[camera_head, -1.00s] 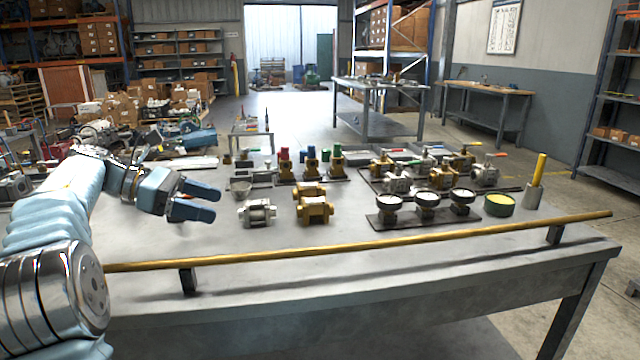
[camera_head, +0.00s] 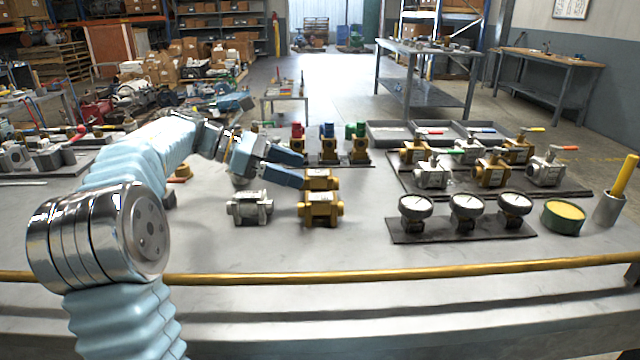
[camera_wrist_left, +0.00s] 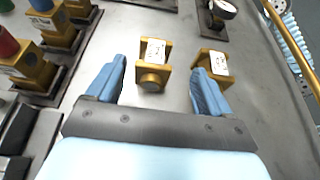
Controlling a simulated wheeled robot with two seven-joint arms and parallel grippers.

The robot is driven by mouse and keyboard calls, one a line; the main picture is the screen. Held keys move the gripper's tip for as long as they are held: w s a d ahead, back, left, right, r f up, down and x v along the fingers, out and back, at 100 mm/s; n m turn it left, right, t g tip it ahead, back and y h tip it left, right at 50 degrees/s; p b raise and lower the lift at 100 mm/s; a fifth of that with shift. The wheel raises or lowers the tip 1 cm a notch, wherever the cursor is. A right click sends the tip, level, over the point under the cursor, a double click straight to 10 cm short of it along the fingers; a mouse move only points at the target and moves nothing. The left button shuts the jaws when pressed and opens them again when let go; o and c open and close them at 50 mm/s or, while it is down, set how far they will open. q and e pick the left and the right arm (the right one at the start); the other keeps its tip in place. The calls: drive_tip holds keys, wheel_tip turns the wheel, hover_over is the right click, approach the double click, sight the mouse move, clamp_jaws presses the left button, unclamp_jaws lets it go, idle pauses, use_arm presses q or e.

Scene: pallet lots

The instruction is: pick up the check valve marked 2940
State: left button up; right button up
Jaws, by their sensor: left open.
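Two brass check valves sit close together on the table, the far one (camera_head: 321,180) behind the near one (camera_head: 321,208). A silver check valve (camera_head: 250,207) sits to their left. My left gripper (camera_head: 302,170) is open and empty, just left of the far brass valve and pointing right. In the left wrist view the far brass valve (camera_wrist_left: 152,80) lies ahead between the spread fingers (camera_wrist_left: 157,66). The near brass valve (camera_wrist_left: 213,64) lies beyond the right finger. Both carry white labels whose markings are too small to read. My right gripper is out of view.
Three gauges on a dark mat (camera_head: 461,237) stand to the right. Behind them, valves with coloured levers fill another mat (camera_head: 420,187). Valves with red, blue and green tops (camera_head: 328,143) stand behind the gripper. A yellow rail (camera_head: 400,272) runs along the front edge.

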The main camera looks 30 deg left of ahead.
sight(319, 172)
use_arm(q)
drive_tip(key=x, duration=0.5)
drive_tip(key=shift+w+r+p, duration=0.25)
drive_tip(key=shift+w+p, duration=0.05)
drive_tip(key=shift+w, duration=0.15)
drive_tip(key=shift+w+d+f, duration=0.2)
drive_tip(key=shift+d, duration=0.15)
drive_tip(key=shift+c, duration=0.2)
drive_tip(key=c, duration=1.2)
drive_tip(key=shift+c, duration=0.6)
drive_tip(key=shift+r, duration=0.15)
